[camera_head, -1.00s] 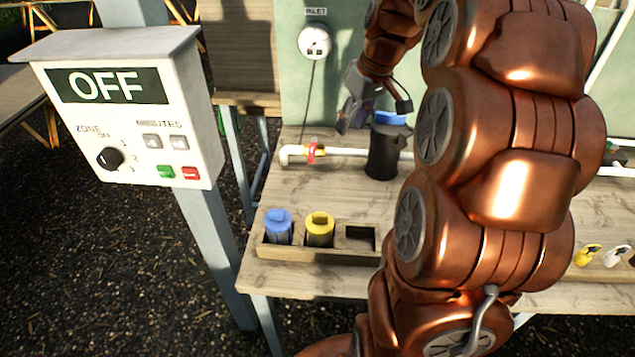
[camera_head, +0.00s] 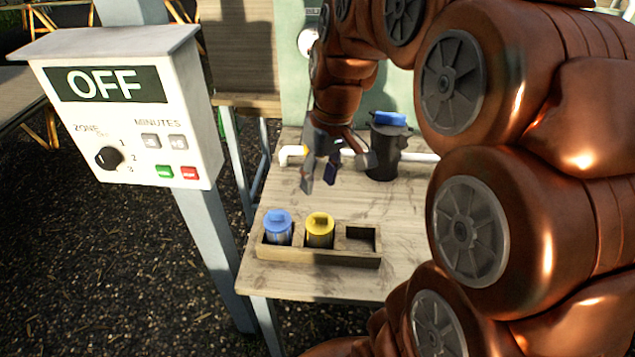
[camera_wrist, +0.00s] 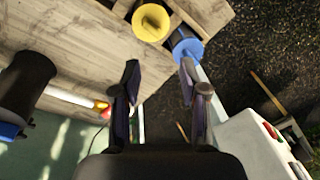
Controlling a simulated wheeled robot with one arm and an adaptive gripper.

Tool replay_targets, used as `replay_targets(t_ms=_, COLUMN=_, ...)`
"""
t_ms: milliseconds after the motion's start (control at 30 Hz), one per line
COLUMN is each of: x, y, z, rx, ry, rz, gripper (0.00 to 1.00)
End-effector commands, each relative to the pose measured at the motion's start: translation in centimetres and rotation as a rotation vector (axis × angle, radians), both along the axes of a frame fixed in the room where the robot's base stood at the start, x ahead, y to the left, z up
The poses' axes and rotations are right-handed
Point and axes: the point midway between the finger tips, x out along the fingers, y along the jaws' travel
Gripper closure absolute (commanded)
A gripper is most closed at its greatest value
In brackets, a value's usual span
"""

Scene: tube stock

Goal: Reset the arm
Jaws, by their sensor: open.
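My gripper (camera_head: 319,182) is open and empty above the table (camera_head: 345,205), in front of the white pipe and to the left of the black canister. In the wrist view its two fingers (camera_wrist: 160,85) stand apart with nothing between them. The black canister (camera_head: 384,155) has a blue top (camera_head: 389,118) and stands upright on the table. My copper arm covers the right side of the head view and hides much of the table there.
A wooden rack (camera_head: 320,256) at the table's front holds a blue-topped cartridge (camera_head: 278,225) and a yellow-topped one (camera_head: 319,228); its right slot is empty. A control box (camera_head: 130,120) reading OFF stands at left. A white pipe (camera_head: 420,157) crosses the table.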

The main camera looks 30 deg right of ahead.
Motion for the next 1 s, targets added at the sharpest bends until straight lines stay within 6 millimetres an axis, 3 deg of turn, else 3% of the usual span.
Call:
replay_targets(t_ms=433, x=-1.1, y=1.1, z=-0.4, rx=-0.004, ry=0.017, rz=-0.002, gripper=0.57)
replay_targets(t_ms=533, x=-2.2, y=2.1, z=-0.9, rx=-0.009, ry=0.034, rz=-0.001, gripper=0.57)
replay_targets(t_ms=667, x=-5.2, y=4.4, z=-1.9, rx=-0.026, ry=0.076, rz=-0.007, gripper=0.57)
replay_targets(t_ms=800, x=-9.9, y=6.8, z=-3.8, rx=-0.061, ry=0.137, rz=-0.022, gripper=0.57)
replay_targets(t_ms=1000, x=-15.5, y=8.2, z=-6.0, rx=-0.111, ry=0.197, rz=-0.052, gripper=0.57)
